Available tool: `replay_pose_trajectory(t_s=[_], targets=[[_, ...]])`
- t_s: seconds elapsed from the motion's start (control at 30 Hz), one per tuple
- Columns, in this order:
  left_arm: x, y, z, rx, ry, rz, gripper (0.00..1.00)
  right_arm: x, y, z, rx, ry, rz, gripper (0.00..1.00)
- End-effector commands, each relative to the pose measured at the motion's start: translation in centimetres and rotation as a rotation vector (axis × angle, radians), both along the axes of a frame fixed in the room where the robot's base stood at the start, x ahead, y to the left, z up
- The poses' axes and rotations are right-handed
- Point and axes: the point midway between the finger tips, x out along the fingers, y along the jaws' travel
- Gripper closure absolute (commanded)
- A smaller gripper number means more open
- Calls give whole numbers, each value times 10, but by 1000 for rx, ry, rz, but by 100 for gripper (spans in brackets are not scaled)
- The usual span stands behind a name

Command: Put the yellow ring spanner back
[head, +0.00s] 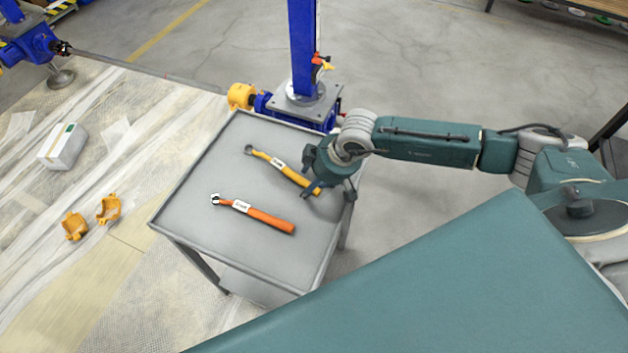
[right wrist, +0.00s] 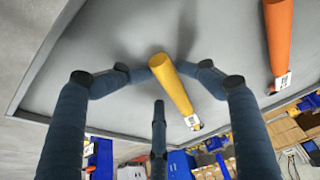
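The yellow ring spanner (head: 278,166) lies flat on the grey tray table (head: 185,206), its ring end at the upper left and its handle end toward my right gripper. My right gripper (head: 328,186) is over the handle end, near the tray's right edge. In the right wrist view the fingers (right wrist: 160,82) are spread open around the end of the yellow handle (right wrist: 174,86), with gaps on both sides and no clear contact. The ring end is small there. My left gripper is not in view.
An orange spanner (head: 262,215) lies on the same tray, nearer me; its handle shows in the right wrist view (right wrist: 278,35). A blue screw jack (head: 303,60) stands behind the tray. Yellow brackets (head: 108,208) and a white box (head: 62,146) lie left. The tray has a raised rim.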

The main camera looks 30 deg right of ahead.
Motion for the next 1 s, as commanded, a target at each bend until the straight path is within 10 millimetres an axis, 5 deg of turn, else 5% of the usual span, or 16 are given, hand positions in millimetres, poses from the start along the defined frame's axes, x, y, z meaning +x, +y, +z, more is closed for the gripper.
replay_pose_trajectory(t_s=[0.53,1.0], targets=[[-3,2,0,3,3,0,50,-7,-12,-1,-24,17,-5,50],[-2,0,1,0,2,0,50,-30,-21,89,-9,-2,-1,50]])
